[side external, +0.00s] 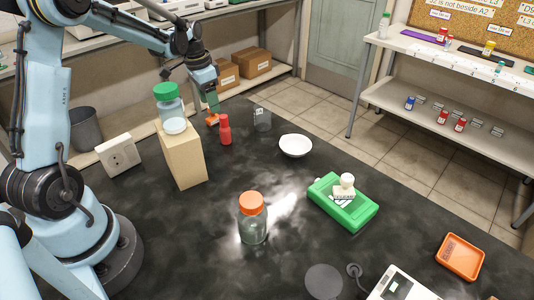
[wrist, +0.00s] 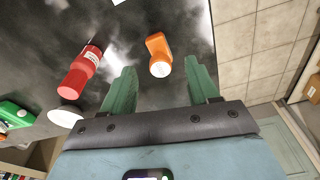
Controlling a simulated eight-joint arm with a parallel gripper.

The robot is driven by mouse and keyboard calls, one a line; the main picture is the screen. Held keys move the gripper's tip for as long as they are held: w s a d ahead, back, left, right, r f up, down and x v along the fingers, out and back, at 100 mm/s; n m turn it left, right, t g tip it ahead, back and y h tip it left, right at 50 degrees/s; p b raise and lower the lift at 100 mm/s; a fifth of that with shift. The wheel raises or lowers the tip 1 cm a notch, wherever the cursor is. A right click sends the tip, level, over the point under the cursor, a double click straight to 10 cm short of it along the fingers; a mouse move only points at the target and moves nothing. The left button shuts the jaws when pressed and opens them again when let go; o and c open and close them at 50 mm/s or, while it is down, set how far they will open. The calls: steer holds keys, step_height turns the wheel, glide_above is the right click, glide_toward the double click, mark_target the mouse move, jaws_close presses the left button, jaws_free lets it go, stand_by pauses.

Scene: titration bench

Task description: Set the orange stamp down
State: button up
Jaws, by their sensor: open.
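The orange stamp (side external: 212,119) is at the far left part of the dark bench, just below my gripper (side external: 211,103). In the wrist view the orange stamp (wrist: 158,48) shows a pale round end towards me and lies between and just beyond the fingertips. My gripper (wrist: 160,68) is open, with its green fingers spread and a gap on each side of the stamp. The stamp seems to be at the bench top, though its contact with the surface is hidden.
A red bottle (side external: 225,130) stands close to the right of the stamp; it also shows in the wrist view (wrist: 82,70). Nearby are a clear beaker (side external: 262,119), a white bowl (side external: 295,145) and a wooden block (side external: 184,160) bearing a green-capped jar (side external: 168,103). The bench edge is close behind.

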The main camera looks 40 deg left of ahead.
steer(key=shift+w+d+f, duration=0.1)
steer(key=shift+w+f, duration=0.05)
steer(key=shift+f, duration=0.75)
steer(key=shift+w+f, duration=0.15)
steer(key=shift+f, duration=0.75)
jaws_close()
